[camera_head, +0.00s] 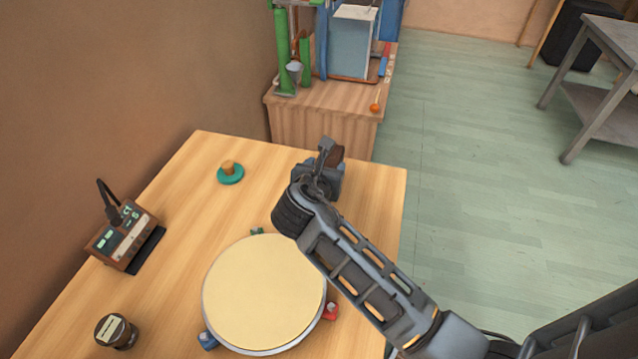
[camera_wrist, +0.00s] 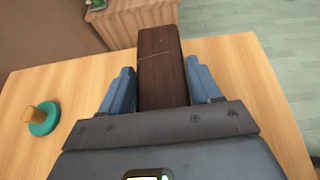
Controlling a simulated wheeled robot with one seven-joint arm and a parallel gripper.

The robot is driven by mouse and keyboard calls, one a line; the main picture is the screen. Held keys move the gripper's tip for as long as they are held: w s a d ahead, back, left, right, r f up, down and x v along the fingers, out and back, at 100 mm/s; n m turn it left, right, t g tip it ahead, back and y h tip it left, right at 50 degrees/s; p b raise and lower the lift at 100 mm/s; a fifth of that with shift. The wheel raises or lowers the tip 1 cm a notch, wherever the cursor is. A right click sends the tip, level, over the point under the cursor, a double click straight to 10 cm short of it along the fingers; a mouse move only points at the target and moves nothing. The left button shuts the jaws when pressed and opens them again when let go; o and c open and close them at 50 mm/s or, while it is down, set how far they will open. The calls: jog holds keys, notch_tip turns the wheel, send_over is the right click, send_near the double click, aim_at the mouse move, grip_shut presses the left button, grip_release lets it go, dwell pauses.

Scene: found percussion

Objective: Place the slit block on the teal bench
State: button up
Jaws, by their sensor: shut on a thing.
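The slit block (camera_wrist: 162,70) is a dark brown wooden bar with a thin pale line across it. My gripper (camera_wrist: 159,82) is shut on it, a blue-grey finger on each side. In the head view only a small brown part of the block (camera_head: 335,154) shows past my gripper (camera_head: 325,160), over the far right part of the wooden table. Whether the block touches the table I cannot tell. I make out no teal bench in either view.
On the table (camera_head: 370,215) are a teal disc with a wooden knob (camera_head: 230,172), a round drum (camera_head: 262,292), a small device (camera_head: 122,236) and a dark jar (camera_head: 116,331). A wooden cabinet (camera_head: 320,127) stands beyond; a grey metal table (camera_head: 610,45) is at right.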

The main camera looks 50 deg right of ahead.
jog(key=shift+w+a+f, duration=0.4)
jog(key=shift+w+a, duration=0.05)
jog(key=shift+f, duration=1.95)
jog(key=o, duration=1.2)
jog(key=shift+f, duration=0.1)
jog(key=shift+o, duration=0.2)
jog(key=v, duration=1.2)
